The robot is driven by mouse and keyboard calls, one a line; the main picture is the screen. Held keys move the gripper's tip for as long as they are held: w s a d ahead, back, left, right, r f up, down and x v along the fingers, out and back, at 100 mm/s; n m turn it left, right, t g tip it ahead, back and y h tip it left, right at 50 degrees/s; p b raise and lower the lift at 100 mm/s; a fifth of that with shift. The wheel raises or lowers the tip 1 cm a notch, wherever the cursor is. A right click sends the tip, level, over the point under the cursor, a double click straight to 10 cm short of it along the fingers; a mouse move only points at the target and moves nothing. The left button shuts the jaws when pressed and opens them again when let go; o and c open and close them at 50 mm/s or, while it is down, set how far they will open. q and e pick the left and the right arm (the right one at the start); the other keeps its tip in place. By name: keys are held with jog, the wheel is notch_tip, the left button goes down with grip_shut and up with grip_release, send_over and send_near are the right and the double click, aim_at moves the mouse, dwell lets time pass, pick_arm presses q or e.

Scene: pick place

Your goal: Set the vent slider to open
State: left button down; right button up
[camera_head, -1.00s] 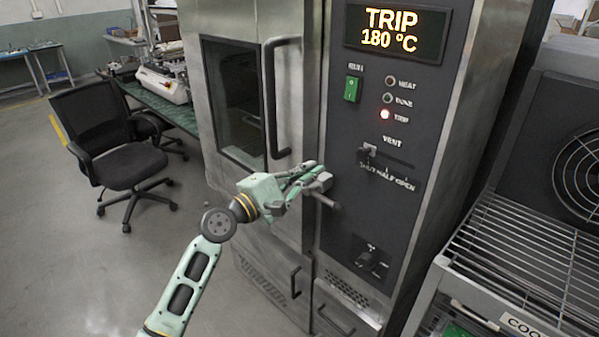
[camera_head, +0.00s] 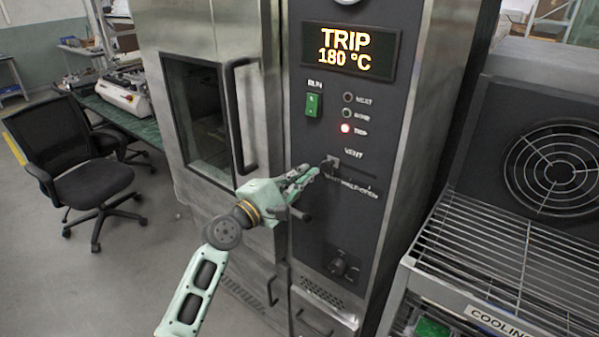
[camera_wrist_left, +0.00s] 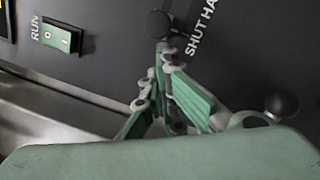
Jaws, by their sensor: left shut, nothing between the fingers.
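The vent slider's dark knob (camera_head: 330,162) is at the left end of its slot under the word VENT, above the SHUT end of the SHUT, HALF, OPEN scale. In the left wrist view the round black knob (camera_wrist_left: 158,24) stands just past my fingertips. My left gripper (camera_head: 314,171) is shut and empty, its tips right by the knob from the lower left. The tips (camera_wrist_left: 165,46) seem to touch or nearly touch it; I cannot tell which. My right gripper is not in view.
The control panel (camera_head: 365,100) shows TRIP 180 °C, a green RUN switch (camera_head: 314,105) and a lit red TRIP lamp (camera_head: 346,128). A dark-ended lever (camera_head: 303,214) lies just below my gripper. A lower knob (camera_head: 344,268) is further down. A cooling rack (camera_head: 500,270) stands right.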

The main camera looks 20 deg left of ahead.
aim_at(335, 167)
pick_arm(q)
jog(key=d+p, duration=0.1)
jog(key=s+d+p, duration=0.1)
jog(key=d, duration=0.1)
jog(key=s+d+p, duration=0.1)
jog(key=d, duration=0.1)
jog(key=shift+d+r+p, duration=0.15)
jog(key=shift+r+p, duration=0.2)
jog(key=shift+p, duration=0.05)
jog(key=d, duration=0.1)
jog(key=s+d+p, duration=0.1)
jog(key=d, duration=0.2)
jog(key=shift+s+d+f+p, duration=0.3)
jog(key=shift+d, duration=0.05)
